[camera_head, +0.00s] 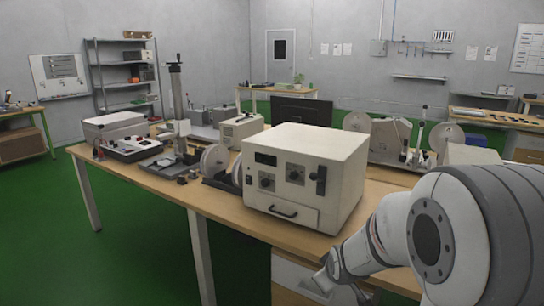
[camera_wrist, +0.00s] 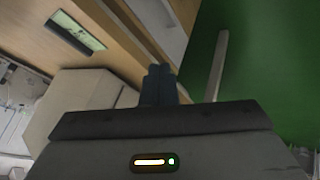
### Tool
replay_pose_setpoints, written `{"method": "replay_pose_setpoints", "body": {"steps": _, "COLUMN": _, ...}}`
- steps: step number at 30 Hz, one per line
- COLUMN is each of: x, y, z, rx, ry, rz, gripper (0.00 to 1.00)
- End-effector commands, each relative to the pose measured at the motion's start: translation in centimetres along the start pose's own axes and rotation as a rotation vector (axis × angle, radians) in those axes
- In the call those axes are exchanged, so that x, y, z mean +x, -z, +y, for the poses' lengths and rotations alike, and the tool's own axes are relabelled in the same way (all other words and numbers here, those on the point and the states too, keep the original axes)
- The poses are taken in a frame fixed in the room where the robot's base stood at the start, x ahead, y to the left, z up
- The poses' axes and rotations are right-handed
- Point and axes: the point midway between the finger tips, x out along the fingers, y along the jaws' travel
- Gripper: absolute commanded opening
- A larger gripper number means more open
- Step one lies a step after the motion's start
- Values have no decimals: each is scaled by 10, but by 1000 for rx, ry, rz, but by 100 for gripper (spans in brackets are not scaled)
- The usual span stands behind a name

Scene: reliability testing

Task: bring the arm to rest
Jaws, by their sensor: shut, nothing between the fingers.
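My gripper (camera_wrist: 160,72) shows in the wrist view with its two dark fingers together and nothing between them. It points past the edge of the wooden workbench (camera_wrist: 128,22), over the green floor. In the head view my arm fills the lower right corner, in front of the bench's right side. The fingers are hard to make out there, at the bottom edge of the picture.
A cream instrument box (camera_head: 303,178) stands at the bench's front edge, left of my arm. Reels, a dark monitor (camera_head: 301,110) and several devices cover the bench (camera_head: 228,205). A drawer unit (camera_head: 295,277) sits beneath. The green floor (camera_head: 95,255) at left is clear.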

Motion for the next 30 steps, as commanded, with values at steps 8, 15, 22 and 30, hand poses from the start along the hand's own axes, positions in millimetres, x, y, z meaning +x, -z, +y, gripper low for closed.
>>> {"method": "replay_pose_setpoints", "body": {"steps": 8, "x": -178, "y": -12, "z": -5, "rx": 327, "ry": 88, "rz": -212, "gripper": 0}}
{"method": "replay_pose_setpoints", "body": {"steps": 15, "x": -280, "y": -39, "z": -28, "rx": 543, "ry": 134, "rz": -376, "gripper": 0}}
{"method": "replay_pose_setpoints", "body": {"steps": 22, "x": -308, "y": -53, "z": -40, "rx": 614, "ry": 145, "rz": -439, "gripper": 0}}
{"method": "replay_pose_setpoints", "body": {"steps": 30, "x": -307, "y": -54, "z": -40, "rx": 614, "ry": 146, "rz": -440, "gripper": 0}}
